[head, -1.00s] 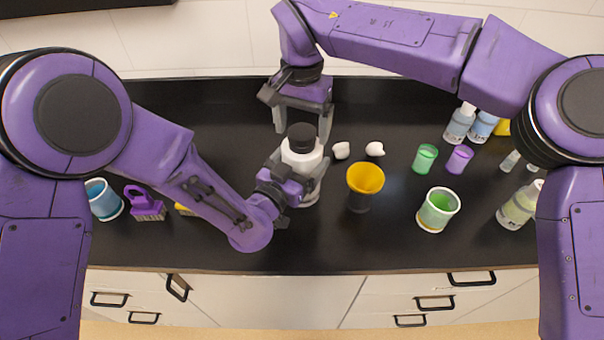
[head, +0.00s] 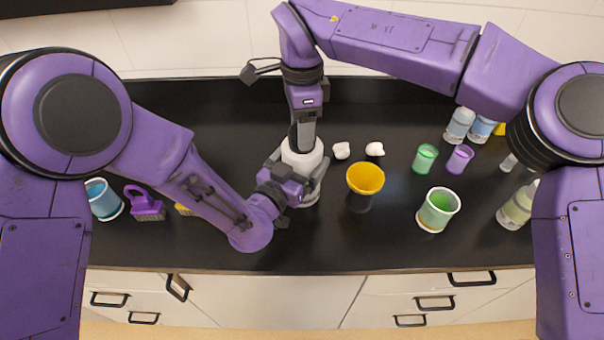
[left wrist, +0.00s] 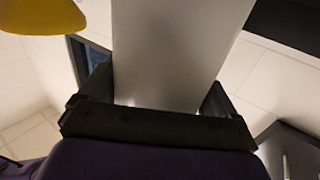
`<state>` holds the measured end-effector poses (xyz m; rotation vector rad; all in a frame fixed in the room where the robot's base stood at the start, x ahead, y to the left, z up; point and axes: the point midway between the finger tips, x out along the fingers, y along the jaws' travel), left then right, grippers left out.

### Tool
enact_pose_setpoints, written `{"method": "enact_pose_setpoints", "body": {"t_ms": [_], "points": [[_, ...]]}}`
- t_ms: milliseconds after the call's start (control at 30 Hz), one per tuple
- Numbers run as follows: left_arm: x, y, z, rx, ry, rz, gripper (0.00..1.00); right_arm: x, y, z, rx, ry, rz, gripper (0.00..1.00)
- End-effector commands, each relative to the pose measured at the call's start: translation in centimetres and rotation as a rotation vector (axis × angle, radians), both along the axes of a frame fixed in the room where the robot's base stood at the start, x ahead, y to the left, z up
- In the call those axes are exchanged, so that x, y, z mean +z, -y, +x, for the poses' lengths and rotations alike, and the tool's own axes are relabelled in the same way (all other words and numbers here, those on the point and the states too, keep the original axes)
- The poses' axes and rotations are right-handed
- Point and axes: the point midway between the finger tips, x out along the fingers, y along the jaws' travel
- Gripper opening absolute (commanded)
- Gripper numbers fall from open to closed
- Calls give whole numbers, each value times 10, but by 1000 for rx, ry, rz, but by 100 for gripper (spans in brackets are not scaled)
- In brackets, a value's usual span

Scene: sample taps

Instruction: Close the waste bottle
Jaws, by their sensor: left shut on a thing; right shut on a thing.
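The white waste bottle (head: 303,159) stands upright on the black bench top. My left gripper (head: 299,175) is shut around its body from the front; the pale bottle body (left wrist: 178,45) also fills the middle of the left wrist view, between the jaws. My right gripper (head: 303,144) points down onto the top of the bottle and is shut there. The black cap is hidden behind the right gripper; it lies where the jaws meet the bottle's neck.
Further right are green cups (head: 437,210), a purple cup (head: 460,158) and several bottles.

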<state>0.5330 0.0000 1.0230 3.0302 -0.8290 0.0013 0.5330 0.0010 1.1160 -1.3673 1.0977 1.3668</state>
Motion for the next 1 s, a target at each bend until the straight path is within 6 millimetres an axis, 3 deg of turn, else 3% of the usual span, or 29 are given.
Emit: {"method": "enact_pose_setpoints", "body": {"t_ms": [800,933,1000], "points": [[-2,-1,-1,1,-4,3,6,-2,1,0,-2630,-2,0,23],[-2,-1,-1,1,-4,3,6,-2,1,0,-2902,0,-1,23],[-2,-1,-1,1,-4,3,6,-2,1,0,-2904,0,0,23]]}}
